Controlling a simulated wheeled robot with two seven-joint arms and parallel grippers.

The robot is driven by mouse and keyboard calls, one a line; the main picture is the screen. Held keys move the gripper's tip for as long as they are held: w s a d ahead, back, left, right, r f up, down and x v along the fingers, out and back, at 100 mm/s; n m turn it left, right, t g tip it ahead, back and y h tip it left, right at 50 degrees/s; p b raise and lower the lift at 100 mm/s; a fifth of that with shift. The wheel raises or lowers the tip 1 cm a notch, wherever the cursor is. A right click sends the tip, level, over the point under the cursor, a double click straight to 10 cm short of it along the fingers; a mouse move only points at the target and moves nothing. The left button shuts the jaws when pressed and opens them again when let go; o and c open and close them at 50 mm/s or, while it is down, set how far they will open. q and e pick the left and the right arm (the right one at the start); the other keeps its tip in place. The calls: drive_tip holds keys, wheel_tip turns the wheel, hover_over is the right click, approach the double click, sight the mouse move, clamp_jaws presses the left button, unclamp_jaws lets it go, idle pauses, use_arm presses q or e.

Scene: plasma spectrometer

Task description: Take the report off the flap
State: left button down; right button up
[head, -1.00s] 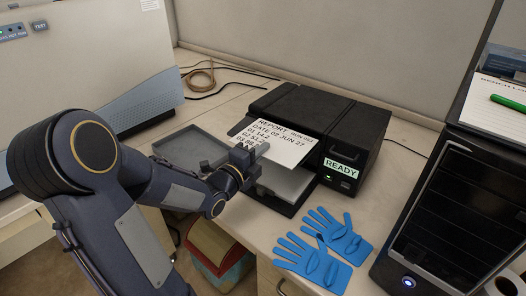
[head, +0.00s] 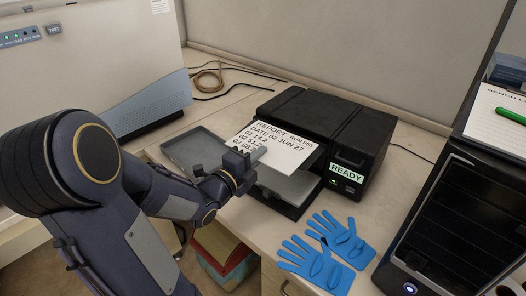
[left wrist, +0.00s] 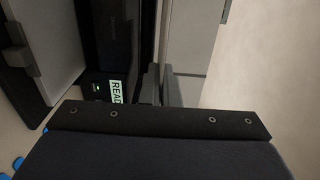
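The report (head: 272,145), a white printed sheet, lies tilted at the front of the black printer (head: 330,125), above the output flap (head: 292,209). My left gripper (head: 250,158) is at the report's near edge, and its fingers look closed on that edge. The exact grip is partly hidden by the gripper. In the left wrist view the fingers (left wrist: 161,88) are close together, beside the printer's green READY label (left wrist: 117,91). My right gripper is not in view.
An empty grey tray (head: 176,151) lies left of the printer. Blue gloves (head: 327,262) lie at the front desk edge. A black tower (head: 446,222) stands at the right, with a notepad and green pen (head: 509,115) on top. Bins (head: 222,252) stand below the desk.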

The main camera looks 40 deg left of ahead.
use_arm(q)
drive_tip(key=s, duration=0.1)
drive_tip(key=s+r+p, duration=0.1)
drive_tip(key=s, duration=0.2)
drive_tip(key=shift+s+r+p, duration=0.3)
drive_tip(key=shift+s+r, duration=0.05)
drive_tip(key=shift+s, duration=0.05)
